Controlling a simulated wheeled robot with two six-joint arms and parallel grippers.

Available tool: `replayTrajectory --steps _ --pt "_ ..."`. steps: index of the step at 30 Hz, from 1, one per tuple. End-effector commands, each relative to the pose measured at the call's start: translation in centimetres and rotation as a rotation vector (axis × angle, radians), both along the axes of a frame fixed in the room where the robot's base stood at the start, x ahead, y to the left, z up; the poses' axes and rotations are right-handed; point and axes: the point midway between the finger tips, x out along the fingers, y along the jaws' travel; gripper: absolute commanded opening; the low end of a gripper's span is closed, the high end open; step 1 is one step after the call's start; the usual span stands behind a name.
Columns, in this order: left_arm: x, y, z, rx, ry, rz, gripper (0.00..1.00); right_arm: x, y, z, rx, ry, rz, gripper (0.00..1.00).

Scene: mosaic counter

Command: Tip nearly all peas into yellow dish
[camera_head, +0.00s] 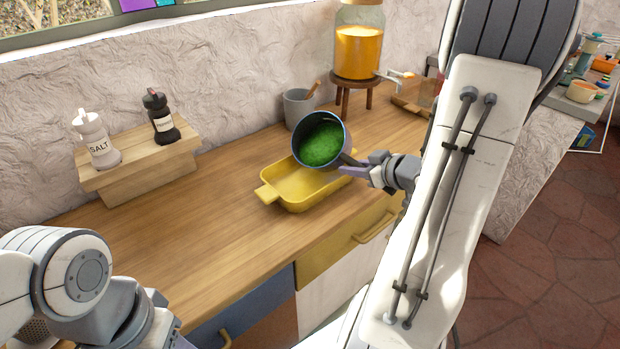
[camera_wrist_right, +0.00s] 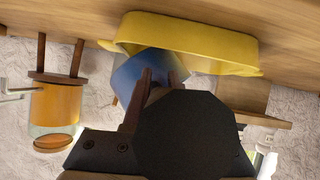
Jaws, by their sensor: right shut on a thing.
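A blue-grey pot (camera_head: 341,147) with green peas (camera_head: 322,143) inside is held tilted over the yellow dish (camera_head: 272,193), its mouth turned toward the head camera and down to the left. My right gripper (camera_head: 362,172) is shut on the pot's handle. The bare dish floor shows to the left of the pot; the part behind and under the pot is hidden. In the right wrist view, the pot (camera_wrist_right: 150,68) is in front of the yellow dish (camera_wrist_right: 190,40). My left arm shows at the lower left, but its gripper's fingers are not visible.
A grey mug (camera_head: 298,106) with a wooden utensil stands behind the dish. A jar of orange contents (camera_head: 357,52) stands on a small stool. Salt (camera_head: 97,140) and pepper (camera_head: 160,116) shakers stand on a wooden riser (camera_head: 140,166).

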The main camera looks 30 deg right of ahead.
Motion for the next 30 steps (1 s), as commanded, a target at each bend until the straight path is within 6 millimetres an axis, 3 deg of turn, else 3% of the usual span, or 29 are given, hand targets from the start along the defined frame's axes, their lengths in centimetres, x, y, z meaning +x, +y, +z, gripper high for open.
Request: replayTrajectory --steps 1,5,30 --pt "0.0 0.0 -1.2 0.000 0.000 0.000 0.50 0.0 0.2 -0.8 -0.026 -0.005 0.004 0.00" --pt "0.0 0.0 -2.7 0.000 0.000 0.000 0.50 -0.1 0.4 -0.8 -0.096 -0.024 0.004 0.00" --pt "0.0 0.0 -0.3 0.000 0.000 0.000 0.50 1.3 -3.2 -0.1 -0.095 -0.025 0.000 0.00"
